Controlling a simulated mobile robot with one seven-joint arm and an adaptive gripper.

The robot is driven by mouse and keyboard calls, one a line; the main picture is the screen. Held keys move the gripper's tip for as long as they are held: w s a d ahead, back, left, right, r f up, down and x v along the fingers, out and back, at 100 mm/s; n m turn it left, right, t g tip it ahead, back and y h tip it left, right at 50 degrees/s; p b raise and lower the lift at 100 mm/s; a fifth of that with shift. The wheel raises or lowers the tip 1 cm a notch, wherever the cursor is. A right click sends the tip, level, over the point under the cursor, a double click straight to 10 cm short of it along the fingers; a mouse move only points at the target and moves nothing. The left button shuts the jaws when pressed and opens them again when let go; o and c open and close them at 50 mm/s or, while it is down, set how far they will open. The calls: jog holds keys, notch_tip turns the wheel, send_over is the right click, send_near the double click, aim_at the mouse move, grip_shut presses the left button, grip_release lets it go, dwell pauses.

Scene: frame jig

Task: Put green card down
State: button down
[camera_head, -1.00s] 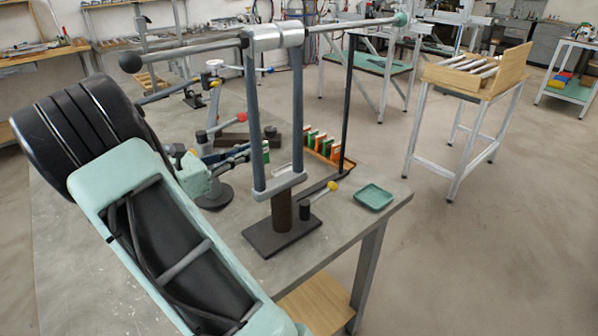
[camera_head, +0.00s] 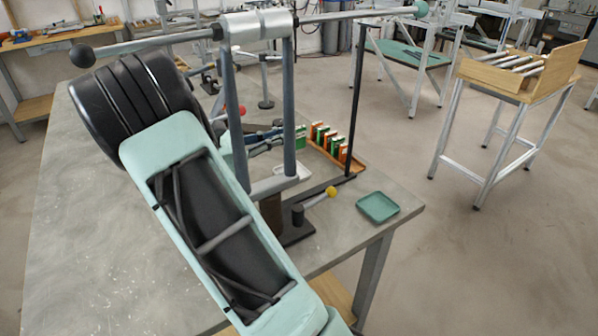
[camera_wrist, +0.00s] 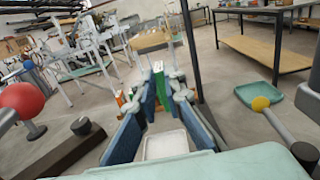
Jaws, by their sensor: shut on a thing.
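My gripper (camera_head: 298,138) is shut on a green card (camera_head: 301,137). In the wrist view the green card (camera_wrist: 158,84) stands upright between the blue fingers of my gripper (camera_wrist: 165,88). In the head view the held card appears just left of a wooden tray (camera_head: 352,166), above the bench. Several orange and green cards (camera_head: 333,138) stand upright in a row in that tray. In the wrist view an orange card (camera_wrist: 120,98) shows partly behind the left finger. The held card's lower edge is hidden, so I cannot tell whether it touches anything.
A frame with grey uprights (camera_head: 289,105) and a long crossbar stands on the bench (camera_head: 110,200). A dark post (camera_head: 357,100) rises beside the card tray. The bench's left part is clear.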

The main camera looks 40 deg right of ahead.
notch_tip(320, 180, down, 10)
jog(key=shift+f+b, duration=0.1)
jog(key=shift+b, duration=0.85)
jog(key=c, duration=2.5)
grip_release()
jog(key=shift+d, duration=0.1)
jog(key=o, duration=0.5)
